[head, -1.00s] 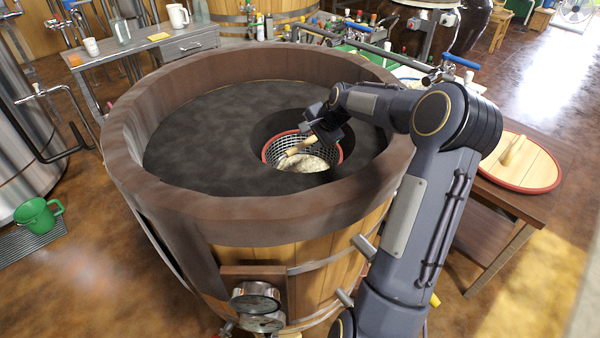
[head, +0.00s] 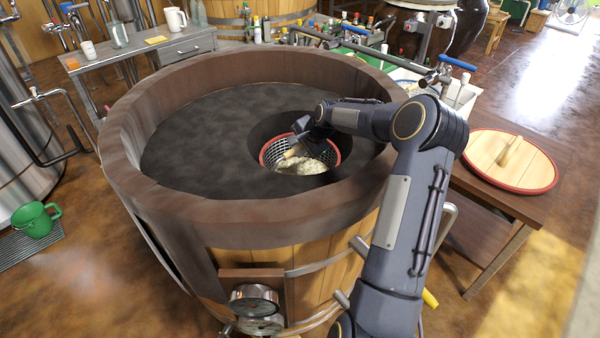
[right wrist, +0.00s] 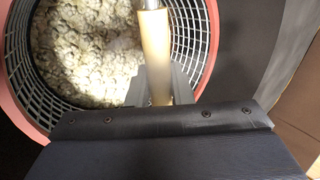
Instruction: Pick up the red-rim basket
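The red-rim basket (head: 272,149), made of grey mesh, sits in the dark round opening in the top of the big wooden vat (head: 160,215). It holds a pale lumpy mass (head: 300,167). In the right wrist view its red rim (right wrist: 210,40) curves around the mesh wall. A pale wooden handle (right wrist: 154,60) with a metal end crosses over the basket. My right gripper (right wrist: 160,85) is down at the handle, one finger on each side. Little or no gap shows, but whether the fingers press on it cannot be told. My left gripper is not in view.
The opening's dark wall stands close around the basket, and the vat's raised brown rim (head: 300,222) surrounds it. A wooden lid with a red edge (head: 510,165) lies on the side table at right. A cluttered bench (head: 375,55) stands behind the vat.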

